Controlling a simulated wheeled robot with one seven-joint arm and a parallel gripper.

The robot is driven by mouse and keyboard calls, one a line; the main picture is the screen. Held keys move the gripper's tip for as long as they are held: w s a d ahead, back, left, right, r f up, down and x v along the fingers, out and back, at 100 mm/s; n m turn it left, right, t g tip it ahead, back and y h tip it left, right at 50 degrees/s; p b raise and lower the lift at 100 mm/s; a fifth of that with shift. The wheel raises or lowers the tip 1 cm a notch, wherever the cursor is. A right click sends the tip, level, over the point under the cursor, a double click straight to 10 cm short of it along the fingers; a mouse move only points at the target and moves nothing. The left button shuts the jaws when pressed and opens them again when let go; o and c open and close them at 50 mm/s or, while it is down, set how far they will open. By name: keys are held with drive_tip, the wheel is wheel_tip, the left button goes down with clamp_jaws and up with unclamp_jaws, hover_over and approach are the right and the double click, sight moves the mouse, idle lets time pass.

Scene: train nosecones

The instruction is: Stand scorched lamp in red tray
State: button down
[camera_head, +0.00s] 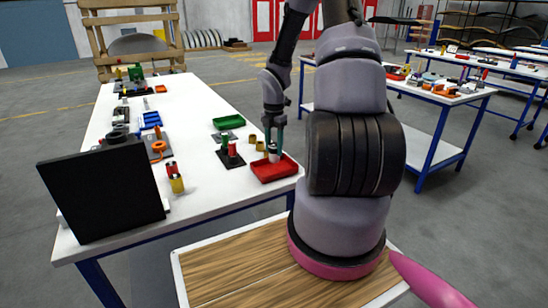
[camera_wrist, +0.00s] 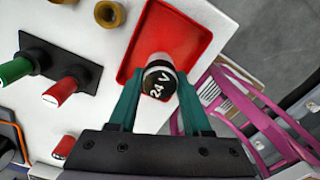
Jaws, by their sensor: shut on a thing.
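The lamp (camera_wrist: 158,74) is a pale cylinder with a black end marked "24 V"; that end faces the wrist camera. My gripper (camera_wrist: 160,84) is shut on it, with a teal finger on each side. In the head view the lamp (camera_head: 273,154) looks upright, within the back part of the red tray (camera_head: 283,173), below my gripper (camera_head: 273,146). The red tray (camera_wrist: 195,32) lies around and beyond the lamp in the wrist view. Whether the lamp's lower end touches the tray floor is hidden, and I cannot make out scorch marks.
A black holder (camera_wrist: 88,70) with a green lamp (camera_wrist: 16,70) and a red lamp (camera_wrist: 62,90) stands left of the tray. Brass rings (camera_head: 252,139) are close by. A green tray (camera_head: 229,122) lies farther back. A black panel (camera_head: 105,190) stands at the table's near left.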

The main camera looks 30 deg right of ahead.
sight(274, 155)
drive_tip(key=shift+f, duration=1.85)
drive_tip(key=shift+f, duration=0.15)
drive_tip(key=shift+c, duration=1.7)
unclamp_jaws()
